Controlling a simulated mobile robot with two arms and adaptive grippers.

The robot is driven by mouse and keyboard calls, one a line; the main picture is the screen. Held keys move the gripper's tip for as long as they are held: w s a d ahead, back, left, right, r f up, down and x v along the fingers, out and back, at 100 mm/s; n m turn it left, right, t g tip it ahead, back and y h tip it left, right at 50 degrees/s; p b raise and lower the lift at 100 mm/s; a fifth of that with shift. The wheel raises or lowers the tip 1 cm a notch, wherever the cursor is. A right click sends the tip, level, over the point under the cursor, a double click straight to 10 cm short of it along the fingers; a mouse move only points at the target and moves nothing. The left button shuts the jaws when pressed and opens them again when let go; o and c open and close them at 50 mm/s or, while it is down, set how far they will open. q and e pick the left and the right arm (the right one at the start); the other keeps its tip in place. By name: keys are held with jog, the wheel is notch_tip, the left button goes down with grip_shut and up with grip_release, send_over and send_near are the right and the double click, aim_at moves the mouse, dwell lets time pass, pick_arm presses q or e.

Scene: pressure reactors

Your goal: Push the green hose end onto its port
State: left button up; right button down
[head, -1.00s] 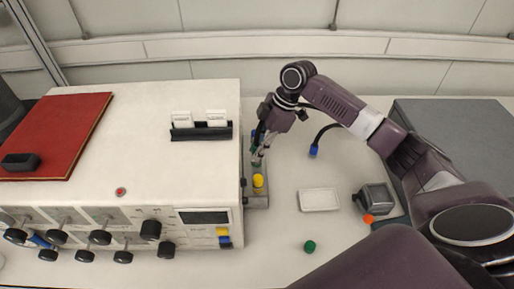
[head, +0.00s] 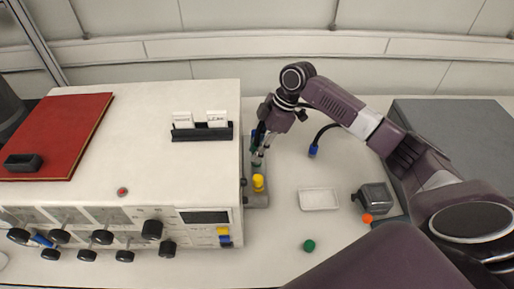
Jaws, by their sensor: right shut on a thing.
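My right gripper (head: 258,155) reaches down beside the right side of the white reactor unit (head: 150,120). It is shut on the green hose end (head: 256,164), which is small and partly hidden by the fingers. The hose end is over the grey port block (head: 256,200), just behind a yellow fitting (head: 258,182). I cannot tell whether the green end touches its port, which is hidden. A blue fitting or hose part shows behind the fingers. My left gripper is not in view.
A white tray (head: 318,199), a green cap (head: 309,245), an orange cap (head: 367,218) and a grey device (head: 375,197) are on the bench to the right. A red folder (head: 70,130) lies on the unit.

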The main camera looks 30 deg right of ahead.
dwell(0.7)
jog(key=shift+p, duration=0.45)
jog(key=shift+f, duration=0.6)
jog(key=c, duration=1.6)
grip_release()
jog(key=v, duration=1.2)
